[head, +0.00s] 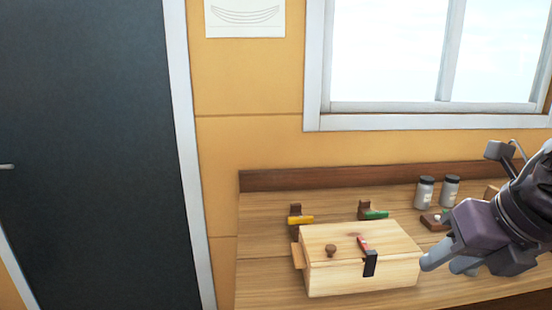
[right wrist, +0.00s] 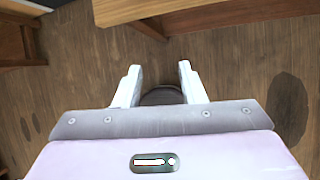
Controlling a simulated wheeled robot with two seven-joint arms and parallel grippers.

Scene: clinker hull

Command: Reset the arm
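My right gripper (head: 447,264) is at the right of the head view, in front of the workbench's right part. In the right wrist view my right gripper (right wrist: 160,68) has its two pale fingers apart, with nothing between them but floor and a dark round shape lower down. My left gripper is not in either view.
A wooden workbench (head: 262,262) stands against the yellow wall. On it are a pale wooden box (head: 335,273) with a red-and-black tool (head: 368,256) on top, a yellow-handled tool (head: 300,220), a green-handled tool (head: 375,215) and two jars (head: 424,192). A dark door (head: 90,130) is at left.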

